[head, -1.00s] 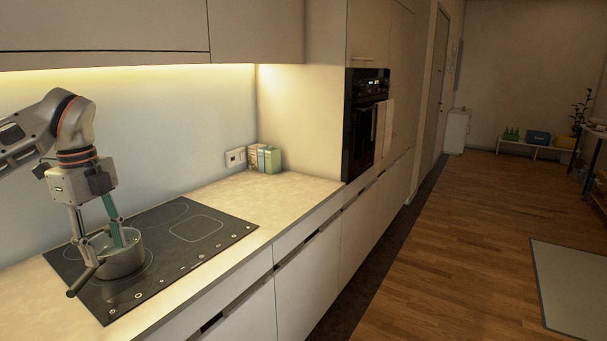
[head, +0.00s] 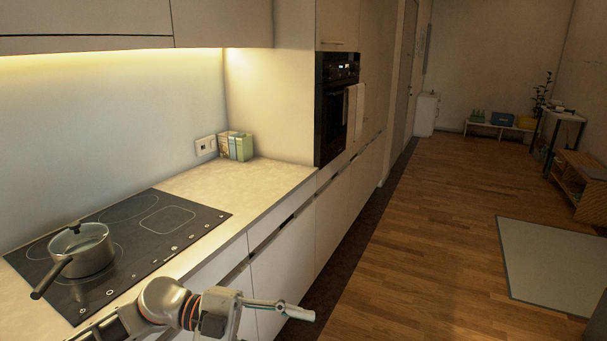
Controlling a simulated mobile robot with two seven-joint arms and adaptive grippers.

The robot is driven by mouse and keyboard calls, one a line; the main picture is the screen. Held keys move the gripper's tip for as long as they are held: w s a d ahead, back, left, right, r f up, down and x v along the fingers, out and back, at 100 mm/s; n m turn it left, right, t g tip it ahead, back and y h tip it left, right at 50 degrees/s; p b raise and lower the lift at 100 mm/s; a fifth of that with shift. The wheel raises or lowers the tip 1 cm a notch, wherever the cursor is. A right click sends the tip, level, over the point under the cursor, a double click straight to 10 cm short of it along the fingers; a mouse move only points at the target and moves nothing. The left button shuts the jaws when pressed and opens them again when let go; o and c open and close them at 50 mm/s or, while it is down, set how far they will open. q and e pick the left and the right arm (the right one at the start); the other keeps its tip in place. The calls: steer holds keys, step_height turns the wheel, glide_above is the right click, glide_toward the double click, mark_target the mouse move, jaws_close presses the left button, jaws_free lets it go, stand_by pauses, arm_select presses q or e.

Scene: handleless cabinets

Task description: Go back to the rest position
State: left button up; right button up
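My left gripper (head: 298,312) is at the bottom of the head view, in front of the counter edge and pointing to the right. I see it from the side, so I cannot tell whether its fingers are apart. No object shows in it. It is well clear of the pot (head: 88,258), which stands on the black cooktop (head: 135,242) with a glass lid (head: 77,238) on top and its handle toward the front left. My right gripper is out of view.
The counter (head: 245,185) holds several small boxes (head: 236,146) at the back, beside a wall socket (head: 205,145). A built-in oven (head: 337,105) with a towel (head: 355,112) is beyond. The wooden floor to the right is open, with a grey rug (head: 550,265).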

arm_select(q)
steer(key=w+a+f+n+t+y, duration=0.25)
steer(key=a+f+n+t, duration=0.2)
steer(key=n+t, duration=0.5)
steer(key=w+a+f+n+t+y, duration=0.25)
steer(key=f+n+t, duration=0.25)
steer(key=n+t, duration=0.45)
steer(key=s+a+f+n+g+y, duration=0.2)
steer(key=s+a+f+y, duration=0.1)
steer(key=f, duration=0.4)
steer(key=s+a+f+n+g+y, duration=0.2)
steer(key=s+a+f, duration=0.2)
steer(key=s+f, duration=0.3)
steer(key=s+a+f+n+g+y, duration=0.2)
steer(key=s+a+f+n+y, duration=0.1)
steer(key=f, duration=0.6)
steer(key=shift+s+a+y, duration=0.3)
steer(key=shift+s+a, duration=0.55)
steer(key=shift+s, duration=0.35)
